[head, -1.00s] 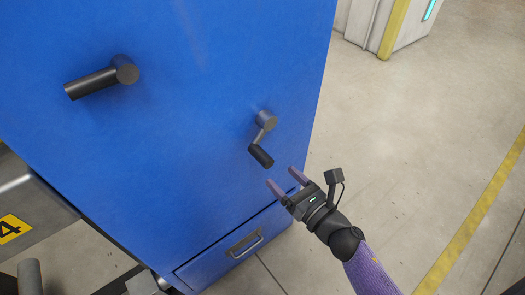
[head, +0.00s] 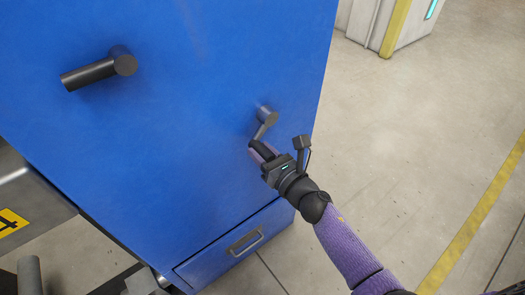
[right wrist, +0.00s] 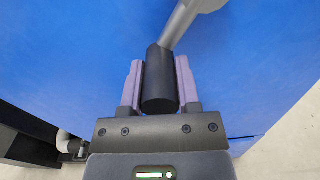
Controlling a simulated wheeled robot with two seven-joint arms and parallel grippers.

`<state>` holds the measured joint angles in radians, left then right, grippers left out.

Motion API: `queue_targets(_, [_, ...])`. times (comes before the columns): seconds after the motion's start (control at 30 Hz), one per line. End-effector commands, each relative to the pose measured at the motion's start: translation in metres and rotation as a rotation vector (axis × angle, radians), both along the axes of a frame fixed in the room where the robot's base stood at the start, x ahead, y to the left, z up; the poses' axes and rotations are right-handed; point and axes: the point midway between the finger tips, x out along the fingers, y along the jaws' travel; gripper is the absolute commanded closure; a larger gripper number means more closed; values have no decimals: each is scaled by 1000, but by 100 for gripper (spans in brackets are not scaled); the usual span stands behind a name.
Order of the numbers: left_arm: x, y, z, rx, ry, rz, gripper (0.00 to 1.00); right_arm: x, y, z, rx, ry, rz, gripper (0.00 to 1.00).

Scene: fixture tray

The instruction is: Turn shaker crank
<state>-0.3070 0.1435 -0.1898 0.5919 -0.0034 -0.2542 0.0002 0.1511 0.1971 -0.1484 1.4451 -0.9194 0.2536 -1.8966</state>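The shaker crank sits on the blue panel, with a grey hub (head: 266,116), a short grey arm and a dark cylindrical handle (right wrist: 160,85). The handle points down and out from the hub. My right gripper (head: 257,149) has its two purple fingers around the handle, one on each side. In the head view the gripper hides most of the handle. My left gripper is not in view.
A larger black handle (head: 100,70) sticks out of the blue cabinet (head: 185,130) at upper left. A drawer with a metal pull (head: 245,242) is below the crank. The floor to the right (head: 420,140) is clear, with a yellow line.

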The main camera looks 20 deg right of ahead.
Motion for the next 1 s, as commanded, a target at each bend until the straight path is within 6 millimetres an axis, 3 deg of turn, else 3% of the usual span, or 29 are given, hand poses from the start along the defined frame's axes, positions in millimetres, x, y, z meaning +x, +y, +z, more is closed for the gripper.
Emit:
queue_targets(0.03, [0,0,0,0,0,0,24,0,0,0,0,0,0,88])
queue_targets(0.1, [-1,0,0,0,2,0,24,0,0,0,0,0,0,100])
queue_targets(0.47, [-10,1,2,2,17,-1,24,0,0,0,0,0,0,100])
queue_targets(1.0, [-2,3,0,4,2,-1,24,0,0,0,1,1,0,100])
